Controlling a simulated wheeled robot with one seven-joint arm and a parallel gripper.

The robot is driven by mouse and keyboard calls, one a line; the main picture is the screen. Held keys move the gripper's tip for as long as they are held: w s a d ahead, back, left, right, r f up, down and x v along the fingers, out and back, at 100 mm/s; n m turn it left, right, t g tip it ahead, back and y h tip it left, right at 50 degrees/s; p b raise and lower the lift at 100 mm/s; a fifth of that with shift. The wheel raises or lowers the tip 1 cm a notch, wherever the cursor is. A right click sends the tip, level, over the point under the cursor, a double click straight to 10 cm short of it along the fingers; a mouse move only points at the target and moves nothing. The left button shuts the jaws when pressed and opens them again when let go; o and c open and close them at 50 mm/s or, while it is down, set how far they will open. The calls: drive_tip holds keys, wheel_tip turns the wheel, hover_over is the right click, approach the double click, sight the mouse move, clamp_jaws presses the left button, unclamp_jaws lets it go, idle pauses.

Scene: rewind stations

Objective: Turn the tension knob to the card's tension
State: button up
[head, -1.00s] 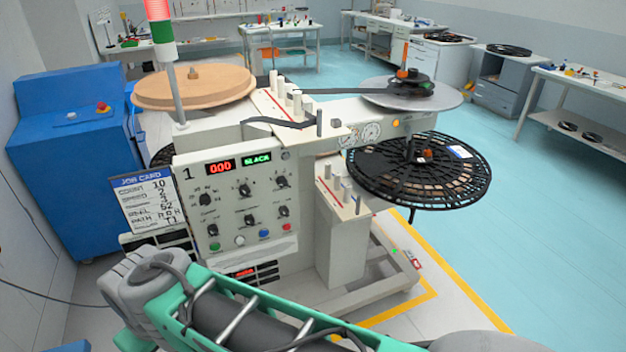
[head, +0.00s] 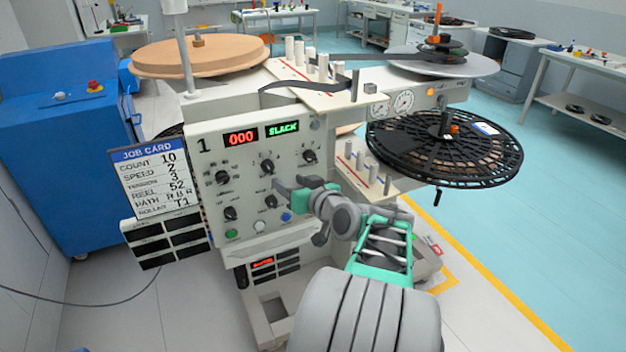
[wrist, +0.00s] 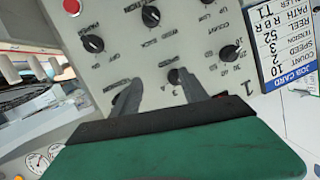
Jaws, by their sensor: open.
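The control panel (head: 250,225) of station 1 carries several black knobs, a red 000 display and a green SLACK display. The job card (head: 155,180) at its left reads tension 3; it is also in the wrist view (wrist: 285,42). My gripper (head: 284,188) is in front of the panel, close to the upper middle knob (head: 267,166). Contact cannot be told. My arm hides the panel's right part.
A black slotted reel (head: 445,148) juts out at the right, below a grey disc (head: 440,62). A tan reel (head: 200,55) lies on top. A blue cabinet (head: 60,150) stands at the left. The floor on the right is clear beyond the yellow line.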

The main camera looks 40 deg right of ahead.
sight(312, 160)
drive_tip(key=s+d+r+m+t+h, duration=0.1)
drive_tip(key=s+d+m+t+h, duration=0.2)
drive_tip(key=d, duration=0.5)
drive_tip(key=shift+n+g, duration=0.4)
drive_tip(key=shift+n, duration=0.1)
drive_tip(key=x, duration=0.6)
drive_tip(key=shift+w, duration=0.15)
drive_tip(key=shift+c, duration=0.4)
clamp_jaws()
